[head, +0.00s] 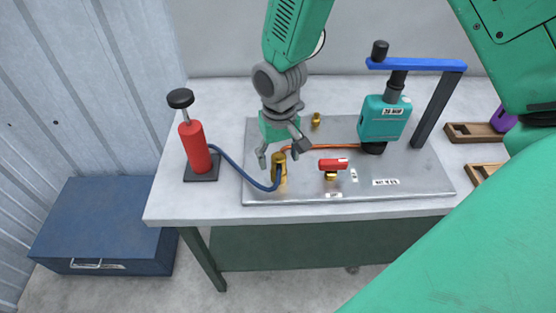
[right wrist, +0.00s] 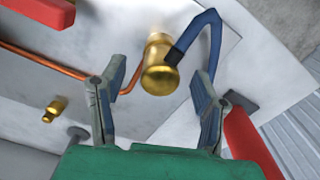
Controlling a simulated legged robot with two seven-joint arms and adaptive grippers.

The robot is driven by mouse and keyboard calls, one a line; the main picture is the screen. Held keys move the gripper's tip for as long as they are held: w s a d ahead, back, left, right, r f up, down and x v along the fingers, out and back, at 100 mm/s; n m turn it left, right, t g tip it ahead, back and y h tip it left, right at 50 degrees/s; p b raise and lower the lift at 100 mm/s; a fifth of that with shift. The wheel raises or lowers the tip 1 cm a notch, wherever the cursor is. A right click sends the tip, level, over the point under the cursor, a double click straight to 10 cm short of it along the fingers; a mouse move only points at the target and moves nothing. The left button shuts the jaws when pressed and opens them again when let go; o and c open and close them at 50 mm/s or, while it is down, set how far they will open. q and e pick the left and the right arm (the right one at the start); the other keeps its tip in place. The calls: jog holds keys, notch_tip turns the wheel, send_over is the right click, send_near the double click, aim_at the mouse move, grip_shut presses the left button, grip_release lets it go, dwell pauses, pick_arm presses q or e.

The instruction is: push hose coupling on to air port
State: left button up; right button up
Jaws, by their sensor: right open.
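A brass hose coupling (head: 279,168) with the blue hose (head: 237,172) joined to it is at the left front of the metal plate. In the right wrist view the coupling (right wrist: 160,78) shows a round end towards me, with another brass part behind it. I cannot tell the air port from the coupling here, or whether the two are joined. My right gripper (head: 283,153) is open above and around the coupling. Its fingers stand apart on either side, with gaps to the brass in the right wrist view. My left gripper is not in view.
The metal plate (head: 420,188) also bears a red-handled valve (head: 333,165), a copper pipe (head: 335,147), a small brass fitting (head: 316,119) and a teal unit (head: 383,120) under a blue lever. A red hand pump (head: 193,145) stands left. Wooden trays (head: 474,133) are right.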

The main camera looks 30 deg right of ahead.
notch_tip(320, 180, up, 10)
jog(key=shift+r, duration=0.1)
dwell(0.7)
